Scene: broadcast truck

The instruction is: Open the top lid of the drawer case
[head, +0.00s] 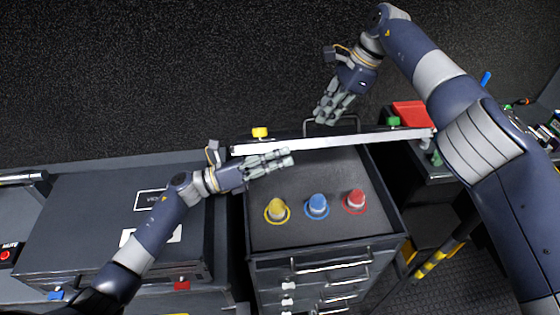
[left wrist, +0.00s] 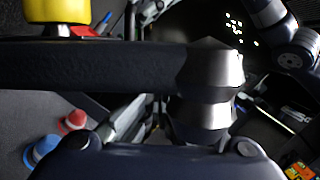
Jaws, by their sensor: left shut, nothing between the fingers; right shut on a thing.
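The dark drawer case (head: 395,222) stands in the middle of the head view. Its top lid (head: 300,143) stands raised, seen nearly edge-on as a pale strip along the far side. A yellow latch (head: 260,132) and a green latch (head: 393,121) sit on the lid, with a dark handle (head: 355,118) between them. My right gripper (head: 325,114) is behind the lid, shut at the handle; the exact contact is small. My left gripper (head: 288,157) is shut and empty on the near side of the lid, close to it. It also shows in the left wrist view (left wrist: 208,95).
Yellow (head: 277,211), blue (head: 317,206) and red (head: 355,201) cone-like pieces stand in the open top. Drawer handles (head: 330,267) face the front. A closed dark case (head: 80,220) stands at left. A red box (head: 408,112) is at right.

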